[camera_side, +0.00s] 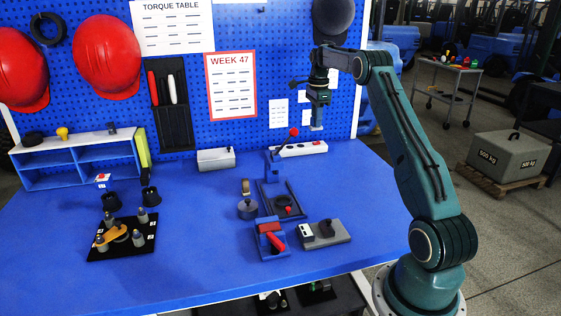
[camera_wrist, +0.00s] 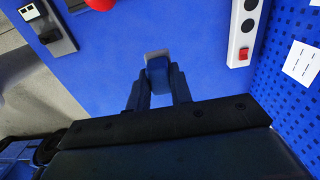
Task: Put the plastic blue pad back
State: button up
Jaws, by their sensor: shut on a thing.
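My gripper (camera_side: 318,110) is raised above the back right of the blue table (camera_side: 355,190), in front of the pegboard. In the wrist view my gripper (camera_wrist: 158,82) is shut on a small blue piece with a pale grey end (camera_wrist: 157,65), which I take to be the blue pad. It is held clear of the table. In the side view it is a small pale tip (camera_side: 317,126) below the fingers, and its blue part is hard to make out.
A white power strip (camera_side: 300,149) lies near the gripper at the back. A dark fixture with a blue post (camera_side: 272,168), a blue fixture with a red part (camera_side: 270,238) and a grey plate with a black knob (camera_side: 325,234) stand nearer. The right of the table is clear.

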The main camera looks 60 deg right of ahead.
jog(key=shift+f, duration=0.25)
notch_tip(320, 180, down, 20)
jog(key=shift+r, duration=0.1)
dwell(1.0)
jog(key=o, duration=0.9)
notch_tip(320, 180, up, 12)
dwell(0.5)
jog(key=shift+w, duration=0.1)
dwell(0.4)
